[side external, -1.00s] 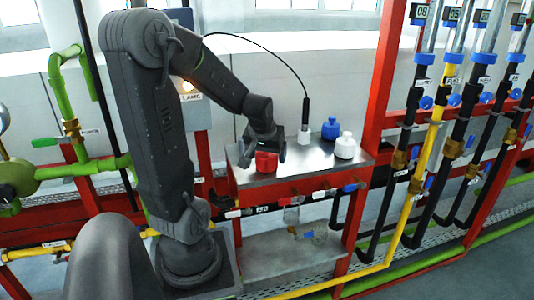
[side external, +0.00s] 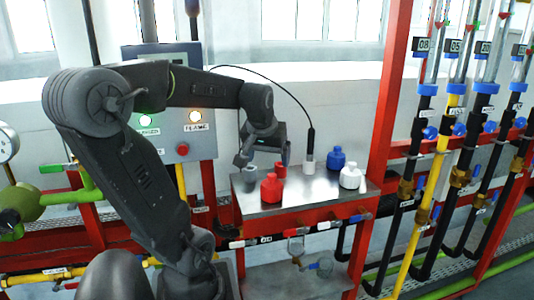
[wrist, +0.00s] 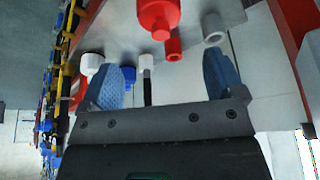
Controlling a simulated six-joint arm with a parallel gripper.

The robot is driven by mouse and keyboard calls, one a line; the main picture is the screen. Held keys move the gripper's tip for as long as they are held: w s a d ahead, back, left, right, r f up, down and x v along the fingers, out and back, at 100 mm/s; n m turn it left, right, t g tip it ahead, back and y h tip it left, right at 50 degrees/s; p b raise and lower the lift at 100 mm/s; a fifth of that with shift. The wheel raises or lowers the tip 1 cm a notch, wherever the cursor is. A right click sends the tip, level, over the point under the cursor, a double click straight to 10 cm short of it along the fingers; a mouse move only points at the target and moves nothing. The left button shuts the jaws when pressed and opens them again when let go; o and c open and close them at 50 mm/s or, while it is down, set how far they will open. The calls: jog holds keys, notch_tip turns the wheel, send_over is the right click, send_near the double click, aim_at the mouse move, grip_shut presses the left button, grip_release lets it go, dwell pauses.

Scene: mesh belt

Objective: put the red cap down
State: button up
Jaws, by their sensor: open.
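The red cap (side external: 280,169) stands on the metal shelf (side external: 318,192), just behind the red bottle (side external: 271,188). In the wrist view the red cap (wrist: 173,48) shows its round open end, beside the bottle's neck (wrist: 160,34). My gripper (side external: 264,158) is over the shelf's back left part, close to the cap. In the wrist view my gripper (wrist: 163,72) has its blue pads wide apart, with nothing held between them. The cap is beyond the fingertips. Whether a finger touches it cannot be told.
A grey cap (side external: 250,176) stands left of the red cap. A blue bottle (side external: 336,158), a white bottle (side external: 349,177) and a white-tipped probe (side external: 308,164) on a cable stand to the right. A red post (side external: 388,90) rises beyond the shelf's right edge.

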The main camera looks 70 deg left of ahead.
jog(key=s+d+f+m+t+h, duration=0.1)
jog(key=d+m+t+h, duration=0.2)
jog(key=d+m, duration=0.8)
jog(key=d, duration=1.1)
jog(key=shift+d+h, duration=0.35)
jog(key=shift+h, duration=0.05)
